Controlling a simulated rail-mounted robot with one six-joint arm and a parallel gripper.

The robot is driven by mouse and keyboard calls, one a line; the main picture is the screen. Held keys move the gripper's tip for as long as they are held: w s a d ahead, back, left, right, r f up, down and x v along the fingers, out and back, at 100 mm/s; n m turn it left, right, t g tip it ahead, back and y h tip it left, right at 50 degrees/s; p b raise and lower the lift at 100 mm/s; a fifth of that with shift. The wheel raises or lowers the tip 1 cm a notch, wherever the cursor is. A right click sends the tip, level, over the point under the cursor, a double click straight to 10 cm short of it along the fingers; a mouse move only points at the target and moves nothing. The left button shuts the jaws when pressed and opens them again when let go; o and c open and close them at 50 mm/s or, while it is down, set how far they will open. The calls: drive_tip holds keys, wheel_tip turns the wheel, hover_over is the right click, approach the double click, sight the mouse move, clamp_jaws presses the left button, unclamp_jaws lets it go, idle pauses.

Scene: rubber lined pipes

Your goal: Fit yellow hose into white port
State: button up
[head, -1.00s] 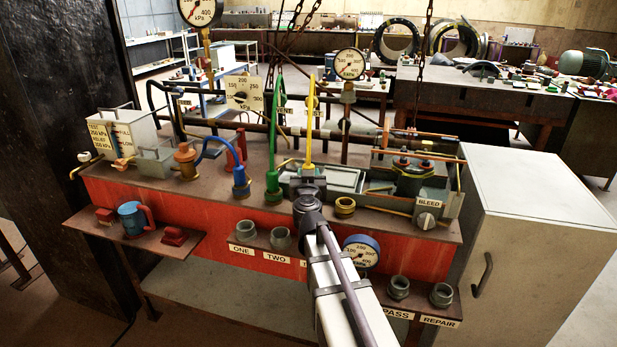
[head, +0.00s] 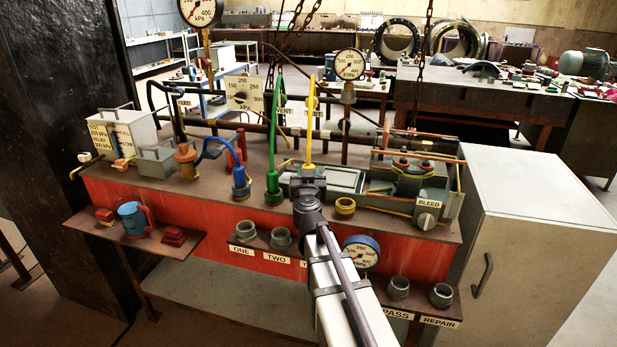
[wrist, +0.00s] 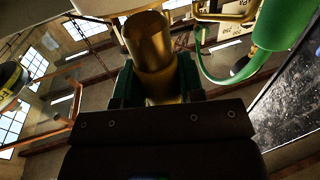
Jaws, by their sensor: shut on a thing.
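The yellow hose (head: 310,130) stands upright at the middle of the bench in the head view, its lower end at my gripper (head: 308,185). My gripper is shut on it. In the wrist view the yellow hose end (wrist: 150,45) sticks out as a thick cylinder between the jaws (wrist: 155,85). A small white round piece (head: 84,157) shows at the far left of the bench; I cannot tell whether it is the white port. My arm hides part of the front shelf and its labels.
The green hose (head: 273,150) stands close on the left of my gripper, and the blue hose (head: 240,180) farther left. A yellow-rimmed collar (head: 345,206) sits just right of my gripper. Grey sockets (head: 281,239) line the front shelf near a blue-rimmed gauge (head: 361,252).

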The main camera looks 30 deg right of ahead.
drive_tip(key=shift+f, duration=0.2)
drive_tip(key=shift+f+b, duration=0.35)
drive_tip(key=shift+b, duration=0.2)
drive_tip(key=shift+f+b, duration=1.35)
drive_tip(key=o, duration=1.1)
drive_tip(key=v, duration=1)
drive_tip(key=shift+s+a, duration=0.2)
drive_tip(key=shift+s, duration=0.15)
